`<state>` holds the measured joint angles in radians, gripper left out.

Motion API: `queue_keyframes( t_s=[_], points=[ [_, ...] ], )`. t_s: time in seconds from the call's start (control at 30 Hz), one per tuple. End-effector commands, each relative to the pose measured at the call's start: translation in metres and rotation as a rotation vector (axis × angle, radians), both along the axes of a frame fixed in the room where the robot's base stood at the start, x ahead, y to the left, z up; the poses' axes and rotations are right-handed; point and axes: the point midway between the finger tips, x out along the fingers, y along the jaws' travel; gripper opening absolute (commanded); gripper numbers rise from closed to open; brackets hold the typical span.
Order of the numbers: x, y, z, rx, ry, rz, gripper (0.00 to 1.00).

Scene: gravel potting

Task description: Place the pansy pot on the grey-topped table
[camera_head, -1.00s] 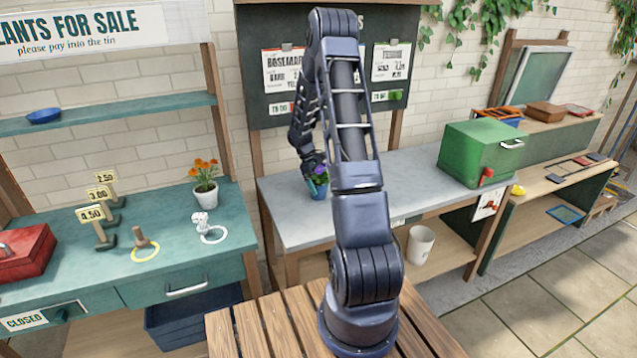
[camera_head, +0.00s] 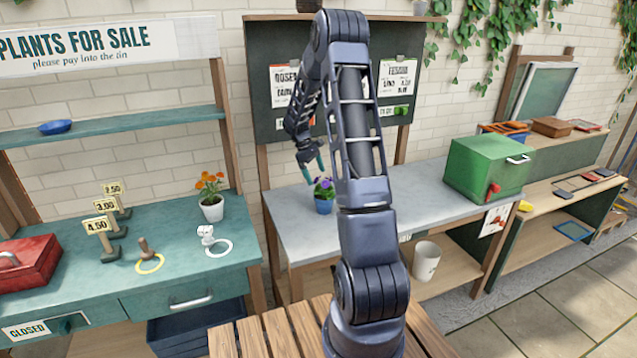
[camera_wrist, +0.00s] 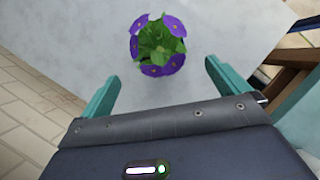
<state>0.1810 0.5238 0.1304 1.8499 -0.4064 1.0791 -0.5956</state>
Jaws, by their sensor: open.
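The pansy pot is a small blue pot (camera_head: 323,205) with purple flowers and green leaves. It stands upright on the grey-topped table (camera_head: 420,205), near its left end. My gripper (camera_head: 311,168) is above the pot, with its teal fingers spread apart and empty. In the wrist view the pansy (camera_wrist: 157,45) is seen from above, beyond the open fingertips (camera_wrist: 160,75) and apart from them. The pot itself is mostly hidden under the flowers there.
A green box (camera_head: 487,167) stands on the table's right part. To the left, a teal counter (camera_head: 185,265) holds an orange-flowered pot (camera_head: 212,208), price signs and a red box (camera_head: 25,263). A white bucket (camera_head: 426,261) is on the lower shelf. The grey top's middle is clear.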

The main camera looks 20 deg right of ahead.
Motion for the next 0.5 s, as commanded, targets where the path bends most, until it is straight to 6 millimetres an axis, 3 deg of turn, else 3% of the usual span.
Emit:
queue_keyframes(
  t_s=[0.27,0.5],
  points=[
    [-0.004,0.007,0.025,-0.001,-0.024,-0.016,1.00],
    [-0.040,0.022,0.085,-0.006,-0.122,-0.097,1.00]
  ],
)
